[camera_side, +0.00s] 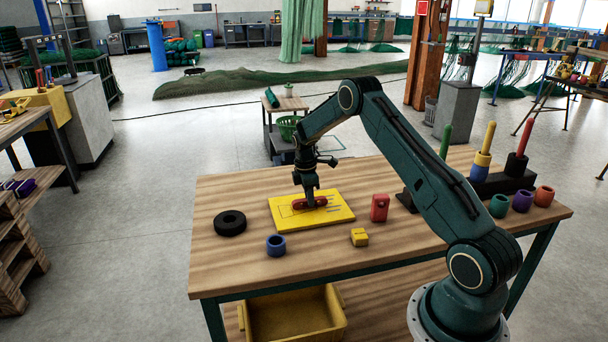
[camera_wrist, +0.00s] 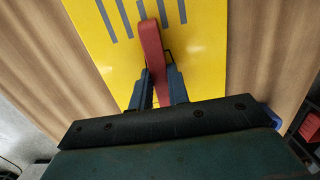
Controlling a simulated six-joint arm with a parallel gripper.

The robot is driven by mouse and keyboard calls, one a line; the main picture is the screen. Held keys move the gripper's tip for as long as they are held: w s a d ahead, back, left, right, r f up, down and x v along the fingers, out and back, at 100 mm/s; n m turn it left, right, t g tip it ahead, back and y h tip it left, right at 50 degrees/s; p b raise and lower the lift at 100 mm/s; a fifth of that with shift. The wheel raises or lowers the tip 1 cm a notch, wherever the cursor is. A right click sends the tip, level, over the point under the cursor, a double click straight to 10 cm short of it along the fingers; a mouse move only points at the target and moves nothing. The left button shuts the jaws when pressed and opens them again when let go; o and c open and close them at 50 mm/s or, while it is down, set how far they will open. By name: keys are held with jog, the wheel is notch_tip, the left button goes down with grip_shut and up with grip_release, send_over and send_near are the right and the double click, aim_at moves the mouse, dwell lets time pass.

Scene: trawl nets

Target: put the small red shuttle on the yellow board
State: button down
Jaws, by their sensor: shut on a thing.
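The small red shuttle (camera_side: 298,204) is a slim, rounded red piece between the fingers of my gripper (camera_side: 309,200). It also shows in the wrist view (camera_wrist: 151,48), lengthwise between the two blue-grey fingers of my gripper (camera_wrist: 159,78). The jaws are shut on it. The flat yellow board (camera_side: 332,217) lies on the wooden table, directly under the shuttle and gripper. It fills the middle of the wrist view (camera_wrist: 208,50) and bears grey stripes. The shuttle is at or just above the board's surface; I cannot tell whether it touches.
On the table (camera_side: 220,270) are a black ring (camera_side: 230,223), a blue ring (camera_side: 276,245), a small yellow block (camera_side: 359,237) and a red block (camera_side: 379,208). A peg rack (camera_side: 500,183) and several coloured rings stand at right. The table's front left is clear.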

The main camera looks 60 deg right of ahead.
aim_at(305, 200)
jog(key=shift+f, duration=0.1)
jog(key=c, duration=1.3)
grip_release()
jog(key=shift+c, duration=0.2)
notch_tip(305, 200, up, 12)
jog(key=shift+w+a, duration=0.45)
